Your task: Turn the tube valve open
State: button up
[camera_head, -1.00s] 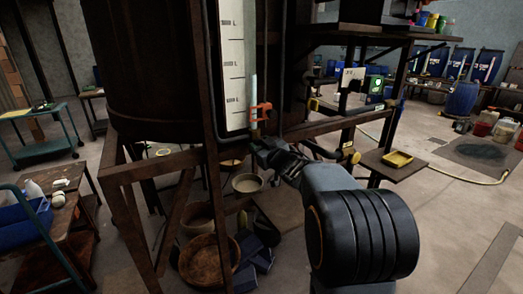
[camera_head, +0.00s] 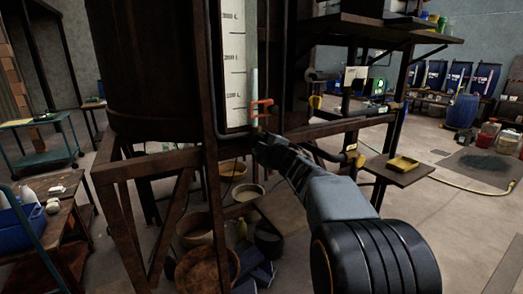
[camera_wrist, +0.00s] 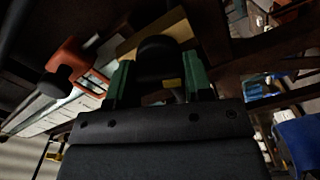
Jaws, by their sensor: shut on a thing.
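The tube valve sits at the foot of the pale sight tube (camera_head: 254,80) on the dark vat, just below a red-orange clamp (camera_head: 262,108). In the wrist view its black rounded handle (camera_wrist: 158,48) stands between the green fingers of my gripper (camera_wrist: 158,75), with a brass-coloured body behind it. My gripper is shut on this handle. The red-orange clamp also shows in the wrist view (camera_wrist: 72,62), to the left. In the head view my gripper (camera_head: 262,143) hides most of the valve, so I cannot tell the handle's angle there.
A white scale board (camera_head: 234,70) stands beside the tube. Rusty frame beams (camera_head: 150,165) surround the spot. To the right are a yellow-handled fitting (camera_head: 355,157) and a small shelf with a yellow tray (camera_head: 403,164). Bowls (camera_head: 248,191) stand below.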

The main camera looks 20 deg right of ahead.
jog(key=shift+f+n+b, duration=0.15)
jog(key=shift+n+b, duration=1)
jog(key=shift+n, duration=1.05)
jog(key=o, duration=0.9)
jog(key=s, duration=0.4)
jog(key=s+d, duration=0.1)
jog(key=s, duration=0.8)
jog(key=shift+s+d, duration=0.25)
jog(key=shift+s, duration=0.15)
